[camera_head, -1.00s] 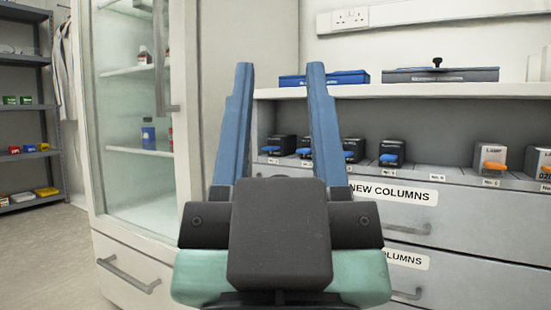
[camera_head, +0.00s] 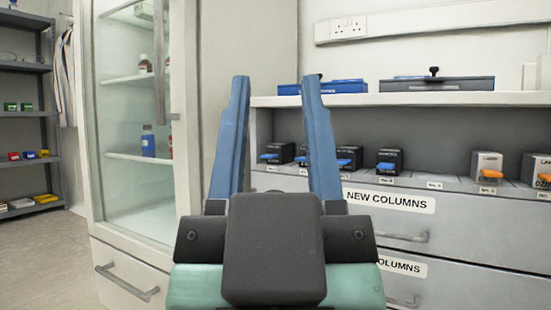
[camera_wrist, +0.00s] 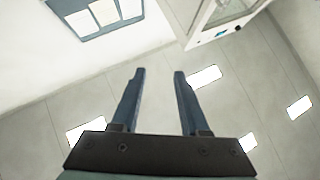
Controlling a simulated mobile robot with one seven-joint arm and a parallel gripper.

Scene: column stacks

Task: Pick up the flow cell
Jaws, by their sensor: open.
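I cannot tell for sure which thing is the flow cell. Small labelled units stand in a row in the open shelf bay on the right in the head view. Several are black with blue levers, such as this black unit (camera_head: 389,161); the left ones are partly hidden behind my gripper. Farther right are a grey unit with an orange lever (camera_head: 487,166) and a second orange-levered unit (camera_head: 538,170), cut by the picture edge. My gripper (camera_head: 275,78) is open and empty, its blue fingers pointing up in front of the cabinet, apart from the units. It also shows empty in the wrist view (camera_wrist: 159,72).
A drawer cabinet (camera_head: 440,212) marked "NEW COLUMNS" carries the bay. A blue case (camera_head: 335,87) and a dark grey case (camera_head: 437,84) lie on its top shelf (camera_head: 510,98). A glass-fronted cabinet (camera_head: 180,200) stands left. Floor (camera_head: 45,250) at far left is clear.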

